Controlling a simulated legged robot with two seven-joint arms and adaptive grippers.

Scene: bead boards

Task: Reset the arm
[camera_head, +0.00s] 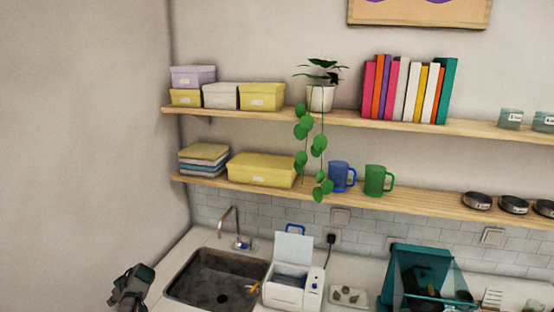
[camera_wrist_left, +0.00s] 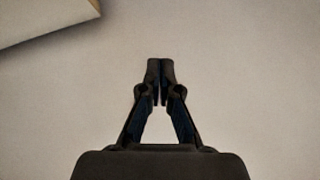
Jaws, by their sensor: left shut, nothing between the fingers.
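My left gripper (camera_head: 131,284) shows at the lower left of the head view, in front of the pale wall and left of the sink. In the left wrist view my left gripper (camera_wrist_left: 160,66) points straight ahead with its two fingertips together and nothing between them. My right gripper is not in either view.
A sink (camera_head: 215,280) with a tap, an open white box (camera_head: 292,285) and a teal bin (camera_head: 420,272) stand on the counter. Two wooden shelves above hold boxes, a trailing plant (camera_head: 320,98), mugs and books (camera_head: 408,90). The left wall (camera_head: 80,150) is bare.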

